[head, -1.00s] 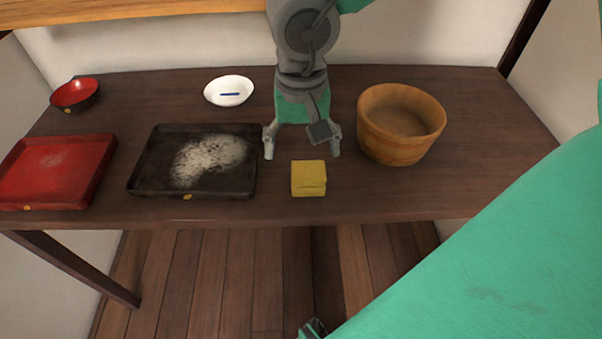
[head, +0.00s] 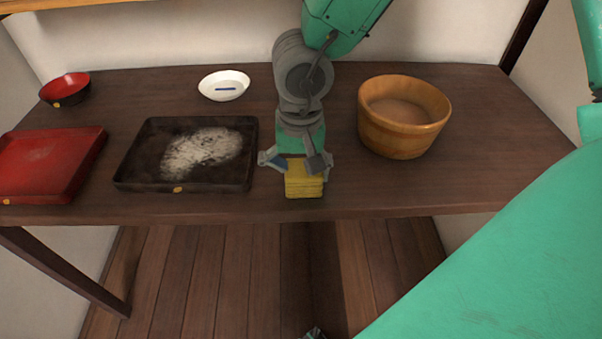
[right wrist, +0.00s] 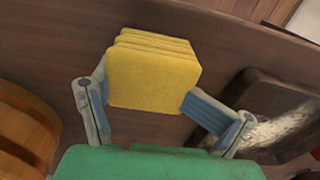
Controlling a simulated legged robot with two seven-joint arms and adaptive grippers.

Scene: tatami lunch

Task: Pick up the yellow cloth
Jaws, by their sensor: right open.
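The yellow cloth (head: 304,181) is a folded, layered block near the front edge of the table. It also shows in the right wrist view (right wrist: 153,75). My right gripper (head: 296,163) is open, with its fingers on either side of the cloth's back part. In the right wrist view the right gripper (right wrist: 143,95) has its blue finger pads beside the cloth's lower corners; I cannot tell whether they touch it. A small part of something at the bottom edge of the head view may be my left gripper, but I cannot make it out.
A dark tray (head: 128,177) with a pale patch lies left of the cloth, close to the gripper. A wooden tub (head: 397,139) stands to the right. A red tray (head: 35,168), a red bowl (head: 66,89) and a white dish (head: 224,85) are further off on the table (head: 450,185).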

